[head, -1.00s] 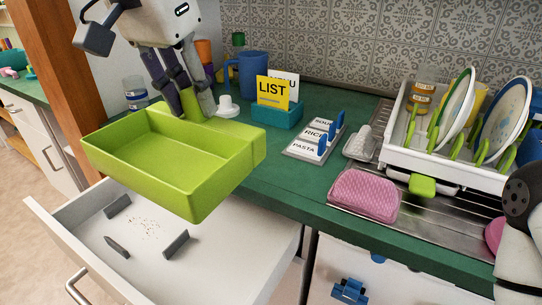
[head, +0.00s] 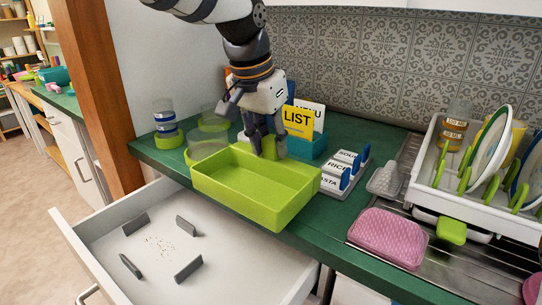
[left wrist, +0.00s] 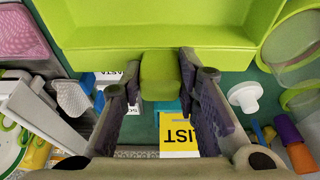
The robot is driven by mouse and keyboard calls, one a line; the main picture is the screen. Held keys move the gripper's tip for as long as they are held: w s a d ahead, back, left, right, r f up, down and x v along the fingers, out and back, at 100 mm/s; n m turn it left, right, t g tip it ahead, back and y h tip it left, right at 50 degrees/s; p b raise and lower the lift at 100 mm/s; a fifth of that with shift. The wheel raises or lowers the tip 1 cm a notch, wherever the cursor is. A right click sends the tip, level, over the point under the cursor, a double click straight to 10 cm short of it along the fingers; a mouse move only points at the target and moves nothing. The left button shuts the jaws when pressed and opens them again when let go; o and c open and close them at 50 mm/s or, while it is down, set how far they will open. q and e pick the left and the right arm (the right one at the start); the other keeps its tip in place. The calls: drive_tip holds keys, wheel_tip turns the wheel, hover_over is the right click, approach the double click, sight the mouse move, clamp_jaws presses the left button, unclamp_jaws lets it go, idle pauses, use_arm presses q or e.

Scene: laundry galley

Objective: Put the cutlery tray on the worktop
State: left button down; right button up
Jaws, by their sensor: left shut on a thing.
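The cutlery tray (head: 235,199) is a lime-green, empty, open box with a grip block at its back. My left gripper (head: 268,151) is shut on that grip block; the left wrist view shows the block (left wrist: 160,76) between both fingers. The tray is roughly level, over the front part of the green worktop (head: 343,222), with its front side near the worktop's edge. I cannot tell whether its underside touches the worktop. My right gripper is not in view.
Below stands an open white drawer (head: 215,250) with grey dividers and crumbs. Glass jars (head: 165,121) stand left of the tray. A yellow LIST card (head: 298,121) stands behind it, and labelled PASTA and RICE cards (head: 335,175) to its right. A pink sponge (head: 390,236) and dish rack (head: 455,205) are farther right.

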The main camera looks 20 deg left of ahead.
use_arm(q)
drive_tip(key=shift+f, duration=1.6)
drive_tip(key=shift+f, duration=0.15)
drive_tip(key=c, duration=1.2)
unclamp_jaws()
drive_tip(key=v, duration=1.2)
drive_tip(key=shift+p, duration=0.35)
